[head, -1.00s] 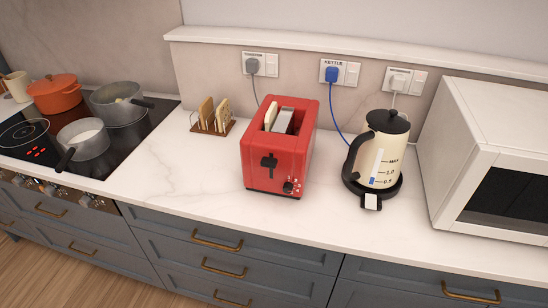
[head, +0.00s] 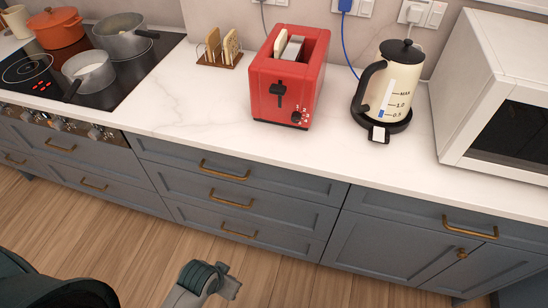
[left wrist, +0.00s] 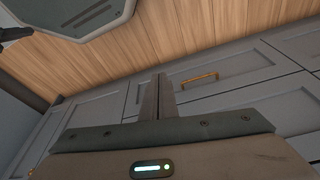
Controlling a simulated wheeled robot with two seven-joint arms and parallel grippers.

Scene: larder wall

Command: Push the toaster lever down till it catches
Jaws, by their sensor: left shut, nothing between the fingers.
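The red toaster (head: 288,80) stands upright on the white counter. Its black lever (head: 277,90) sticks out of the front face, near the top of a dark vertical slot. A slice of bread (head: 280,42) stands up out of the top. My left gripper (head: 232,286) is low at the bottom of the head view, over the floor in front of the drawers and well apart from the toaster. In the left wrist view its fingers (left wrist: 161,97) are shut together and empty, with drawer fronts behind them. My right gripper is not in view.
A cream kettle (head: 387,90) stands right of the toaster, then a white microwave (head: 462,80). A toast rack (head: 219,50) is to the left, beyond it a hob (head: 115,68) with pots. The counter (head: 190,95) left of the toaster is clear. Drawer handles (head: 232,199) jut out below.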

